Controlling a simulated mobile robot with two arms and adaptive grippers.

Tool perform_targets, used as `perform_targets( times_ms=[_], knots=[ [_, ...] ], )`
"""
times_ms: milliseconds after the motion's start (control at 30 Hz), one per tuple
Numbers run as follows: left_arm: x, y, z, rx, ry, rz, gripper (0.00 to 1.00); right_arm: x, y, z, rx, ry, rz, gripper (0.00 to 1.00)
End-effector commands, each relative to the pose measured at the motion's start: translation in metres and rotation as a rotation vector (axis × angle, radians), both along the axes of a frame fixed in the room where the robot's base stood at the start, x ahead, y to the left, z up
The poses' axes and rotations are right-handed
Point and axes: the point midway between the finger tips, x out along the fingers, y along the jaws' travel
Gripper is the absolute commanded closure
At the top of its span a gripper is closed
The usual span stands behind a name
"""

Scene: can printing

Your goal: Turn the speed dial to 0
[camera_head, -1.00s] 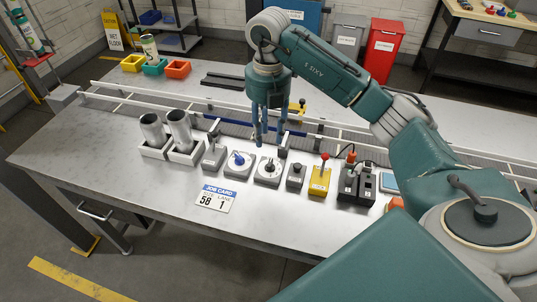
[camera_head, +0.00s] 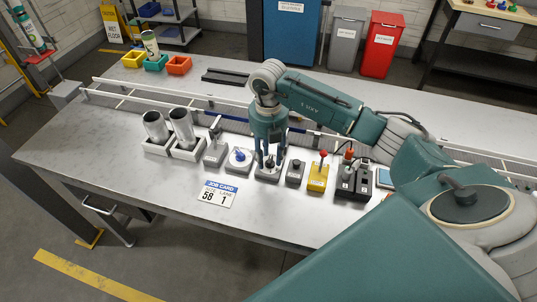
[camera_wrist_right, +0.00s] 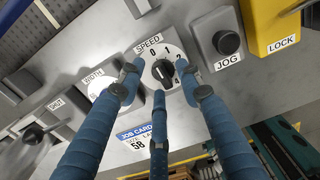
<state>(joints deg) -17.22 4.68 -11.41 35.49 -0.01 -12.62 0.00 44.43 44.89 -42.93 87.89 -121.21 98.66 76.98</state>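The speed dial is a black knob on a white round face marked 0, 1 and 2, under a SPEED label; it is at upper centre in the right wrist view (camera_wrist_right: 163,72). I cannot tell for sure which mark it points to. My right gripper (camera_head: 269,158) points down over the dial's grey box (camera_head: 267,178) in the head view. In the wrist view its blue fingers (camera_wrist_right: 160,85) are spread around the knob, with gaps between them and the knob. It is open and empty. My left gripper is not in view.
The blue-knobbed width dial (camera_head: 239,156) stands left of the speed box. The JOG button (camera_head: 295,171) and yellow LOCK box (camera_head: 318,178) stand to its right. The job card (camera_head: 217,194) lies in front, with clear table around it. The conveyor runs behind.

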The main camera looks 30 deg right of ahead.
Motion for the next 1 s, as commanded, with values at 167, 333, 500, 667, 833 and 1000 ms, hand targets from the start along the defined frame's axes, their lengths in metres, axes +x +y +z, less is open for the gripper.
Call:
perform_targets(
  times_ms=[167, 333, 500, 667, 833, 1000],
  knots=[
    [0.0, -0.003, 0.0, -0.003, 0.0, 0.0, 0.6, 0.0, 0.0, 0.0, 0.0, 0.0, 0.0, 0.89],
    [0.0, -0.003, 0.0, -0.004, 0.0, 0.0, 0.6, 0.0, 0.0, 0.0, 0.0, 0.0, 0.0, 1.0],
    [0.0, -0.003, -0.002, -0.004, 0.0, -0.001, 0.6, 0.0, 0.0, 0.0, 0.0, 0.0, 0.009, 1.0],
    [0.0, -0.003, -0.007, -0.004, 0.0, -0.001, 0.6, 0.001, 0.0, 0.0, -0.001, -0.002, 0.054, 1.0],
    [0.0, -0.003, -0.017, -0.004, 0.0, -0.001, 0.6, 0.001, 0.0, -0.002, 0.0, -0.003, 0.153, 1.0],
    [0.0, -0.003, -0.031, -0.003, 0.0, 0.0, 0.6, 0.0, 0.0, -0.002, -0.001, -0.003, 0.297, 1.0]
  ],
)
